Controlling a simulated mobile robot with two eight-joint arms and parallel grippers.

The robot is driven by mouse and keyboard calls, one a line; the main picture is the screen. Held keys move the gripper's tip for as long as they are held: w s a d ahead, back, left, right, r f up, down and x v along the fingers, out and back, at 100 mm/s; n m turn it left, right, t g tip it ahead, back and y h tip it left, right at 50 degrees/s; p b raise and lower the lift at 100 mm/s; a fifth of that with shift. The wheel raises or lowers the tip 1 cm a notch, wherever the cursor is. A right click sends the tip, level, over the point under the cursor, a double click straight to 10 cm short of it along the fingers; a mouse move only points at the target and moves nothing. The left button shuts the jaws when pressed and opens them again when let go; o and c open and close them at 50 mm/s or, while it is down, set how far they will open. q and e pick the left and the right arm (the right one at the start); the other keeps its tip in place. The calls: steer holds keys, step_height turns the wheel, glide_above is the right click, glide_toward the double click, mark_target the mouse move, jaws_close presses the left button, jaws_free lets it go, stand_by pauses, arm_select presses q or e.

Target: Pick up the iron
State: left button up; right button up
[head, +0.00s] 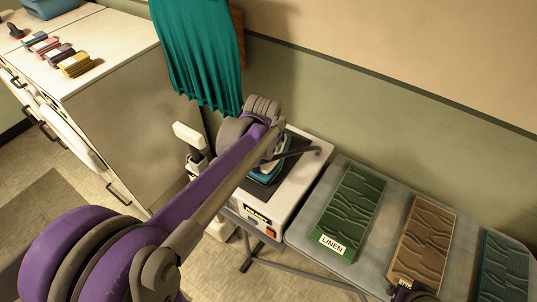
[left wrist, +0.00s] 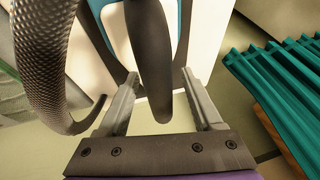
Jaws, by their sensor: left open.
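The iron (head: 262,178) rests on a white steam station (head: 290,195), its teal body partly hidden behind my left arm in the head view. In the left wrist view, the iron's dark handle (left wrist: 152,60) lies between the two fingers of my left gripper (left wrist: 158,80), with space on both sides. That gripper is open, and its fingers are not closed on the handle. My arm hides most of the gripper in the head view.
A ribbed hose (left wrist: 45,60) curves beside the left finger. A teal cloth (head: 200,50) hangs behind the station. Right of it, an ironing board (head: 385,215) carries green, brown and teal pads. A cabinet (head: 130,100) stands at the left.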

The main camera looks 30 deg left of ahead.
arm_select(q)
steer(key=shift+w+a+f, duration=0.1)
steer(key=shift+w+f, duration=0.15)
steer(key=shift+f, duration=0.35)
steer(key=shift+s, duration=0.1)
jaws_close()
steer(key=shift+r, duration=0.1)
stand_by(0.8)
